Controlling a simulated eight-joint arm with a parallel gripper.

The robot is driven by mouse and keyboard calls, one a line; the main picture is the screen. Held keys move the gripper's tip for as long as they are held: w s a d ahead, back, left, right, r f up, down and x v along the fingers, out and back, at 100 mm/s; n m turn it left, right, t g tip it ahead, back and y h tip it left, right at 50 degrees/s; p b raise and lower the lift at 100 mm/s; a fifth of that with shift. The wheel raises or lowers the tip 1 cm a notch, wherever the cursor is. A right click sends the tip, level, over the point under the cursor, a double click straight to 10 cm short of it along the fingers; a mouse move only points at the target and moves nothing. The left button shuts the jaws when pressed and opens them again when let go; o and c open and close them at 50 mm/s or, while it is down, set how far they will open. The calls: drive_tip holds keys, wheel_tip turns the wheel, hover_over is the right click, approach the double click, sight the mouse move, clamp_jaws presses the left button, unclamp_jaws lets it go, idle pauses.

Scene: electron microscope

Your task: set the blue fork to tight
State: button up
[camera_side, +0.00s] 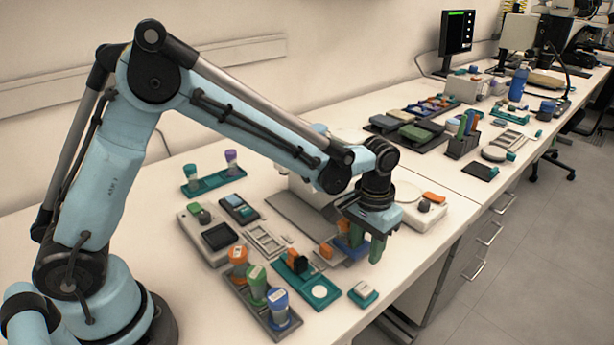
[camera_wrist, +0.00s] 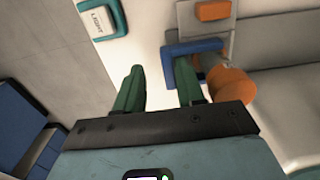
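The blue fork (camera_wrist: 195,48) shows in the wrist view as a blue bracket shape beside an orange round part (camera_wrist: 231,83), on the edge of a grey fixture. In the side view the fork (camera_side: 345,250) is partly hidden behind my gripper (camera_side: 367,250). In the wrist view my gripper (camera_wrist: 158,68) has its two green fingers apart with bare white bench between them. The right finger overlaps the fork's left arm in the picture; I cannot tell whether they touch. The left finger is clear of it. No tight marking is readable on the fixture.
A teal block with a white label reading "LIGHT" (camera_wrist: 100,19) lies up left in the wrist view. An orange block (camera_wrist: 213,11) sits on the grey fixture. A rack of colored-capped jars (camera_side: 262,300) and a teal tray (camera_side: 305,285) stand left of my gripper. The bench edge is close.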

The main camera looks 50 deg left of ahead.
wheel_tip(320, 180, up, 12)
drive_tip(key=s+a+t, duration=0.7)
drive_tip(key=s+a, duration=0.5)
drive_tip(key=s, duration=0.1)
drive_tip(key=shift+f, duration=0.3)
idle(0.8)
drive_tip(key=shift+s, duration=0.15)
